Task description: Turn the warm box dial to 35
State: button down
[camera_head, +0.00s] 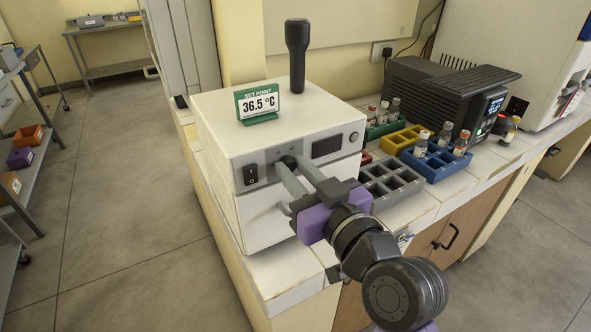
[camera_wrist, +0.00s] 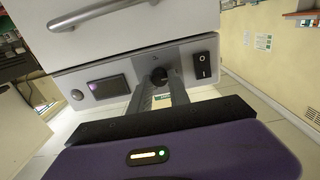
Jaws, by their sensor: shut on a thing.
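The warm box (camera_head: 225,187) is a white cabinet at the front end of the bench, with a grey control strip. Its black dial (camera_head: 289,161) sits mid-strip and also shows in the wrist view (camera_wrist: 159,77). My gripper (camera_head: 292,166) reaches the strip with its two grey fingers on either side of the dial, shut on it. The fingers hide part of the dial, and I cannot read its pointer or scale. A green-framed sign (camera_head: 259,103) on the box top reads "SET POINT 36.5 °C". The small display (camera_head: 327,146) beside the dial looks dark, with no readable number.
A black rocker switch (camera_head: 250,173) is left of the dial, and a round button (camera_head: 354,137) is at the right end. A black handled tool (camera_head: 297,55) stands on the box. Grey (camera_head: 389,187) and blue (camera_head: 436,162) racks, some vials and a dark device (camera_head: 440,90) lie to the right.

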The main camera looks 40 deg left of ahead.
jog(key=m+p, duration=0.3)
jog(key=m, duration=0.2)
jog(key=shift+r, duration=0.15)
jog(key=m+p, duration=0.2)
jog(key=m, duration=0.1)
jog(key=shift+m, duration=0.4)
jog(key=shift+w+m+p, duration=0.1)
jog(key=shift+m+p, duration=1)
jog(key=shift+m, duration=0.3)
jog(key=shift+d+f, duration=0.1)
jog(key=shift+f, duration=0.1)
jog(key=c, duration=1.2)
grip_release()
jog(key=shift+c, duration=0.2)
